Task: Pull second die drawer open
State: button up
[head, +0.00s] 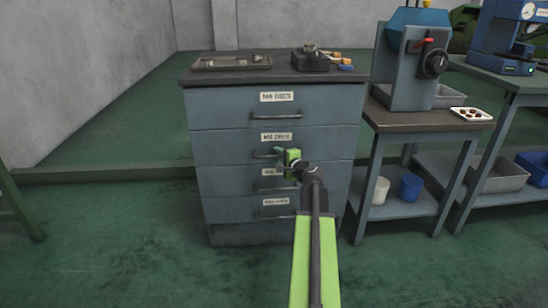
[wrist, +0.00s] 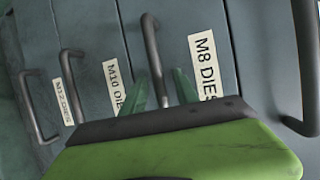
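The second die drawer (head: 230,147) is the second from the top of a grey cabinet and is shut. Its label, M8 DIES (wrist: 205,65), reads clearly in the wrist view, which is turned sideways. Its dark bar handle (wrist: 152,45) runs between the two green fingers of my gripper (wrist: 160,82). The fingers stand apart on either side of the handle, with gaps that look small. In the head view my gripper (head: 281,152) is at the right part of this handle (head: 262,156) and hides some of it.
The top drawer handle (head: 276,116) is above; the M10 DIES handle (wrist: 72,85) and another handle (wrist: 35,105) are below. A tray (head: 232,62) and a dark block (head: 310,61) sit on the cabinet. A bench (head: 425,118) stands close on the right. The green floor in front is clear.

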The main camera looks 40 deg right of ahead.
jog(key=shift+w, duration=0.1)
grip_shut()
jog(key=shift+a, duration=0.15)
dwell(1.0)
